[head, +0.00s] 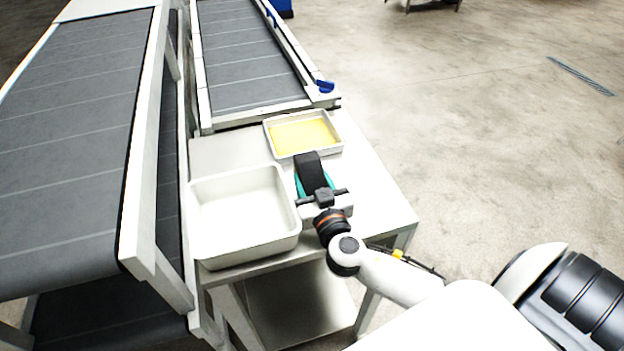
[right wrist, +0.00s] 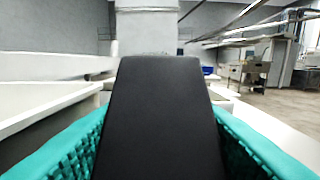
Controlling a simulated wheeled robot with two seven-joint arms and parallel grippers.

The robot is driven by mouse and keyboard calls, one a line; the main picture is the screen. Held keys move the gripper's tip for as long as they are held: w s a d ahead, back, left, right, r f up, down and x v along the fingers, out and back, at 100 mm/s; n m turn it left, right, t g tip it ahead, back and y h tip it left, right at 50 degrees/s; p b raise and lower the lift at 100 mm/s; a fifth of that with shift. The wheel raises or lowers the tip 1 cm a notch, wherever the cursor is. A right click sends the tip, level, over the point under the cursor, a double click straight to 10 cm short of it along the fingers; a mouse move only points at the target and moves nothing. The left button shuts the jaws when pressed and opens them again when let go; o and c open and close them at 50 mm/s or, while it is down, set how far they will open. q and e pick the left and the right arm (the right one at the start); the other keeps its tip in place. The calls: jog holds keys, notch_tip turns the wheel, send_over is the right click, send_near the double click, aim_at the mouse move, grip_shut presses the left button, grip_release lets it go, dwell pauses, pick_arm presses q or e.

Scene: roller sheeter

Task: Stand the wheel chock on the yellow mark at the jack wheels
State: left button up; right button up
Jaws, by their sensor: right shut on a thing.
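The wheel chock (head: 309,170) is a black block with a narrower top. My right gripper (head: 315,186) with teal finger pads is shut on it and holds it over the white table. In the right wrist view the chock (right wrist: 160,115) stands large between the two teal fingers. A shallow light tray with a yellow floor (head: 303,135) lies just beyond the chock on the table. I cannot make out jack wheels or any other yellow mark. Whether the chock touches the table is hard to tell. My left gripper is not in view.
A deep, empty white bin (head: 246,215) stands left of my right gripper on the table (head: 375,190). Grey conveyor belts (head: 75,130) with white frames run on the left and behind (head: 245,55). The table's right strip is bare, with open concrete floor (head: 450,120) beyond.

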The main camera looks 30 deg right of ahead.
jog(key=shift+r, duration=0.15)
jog(key=shift+f, duration=0.2)
jog(key=o, duration=1.1)
jog(key=shift+c, duration=0.2)
jog(key=shift+o, duration=1.2)
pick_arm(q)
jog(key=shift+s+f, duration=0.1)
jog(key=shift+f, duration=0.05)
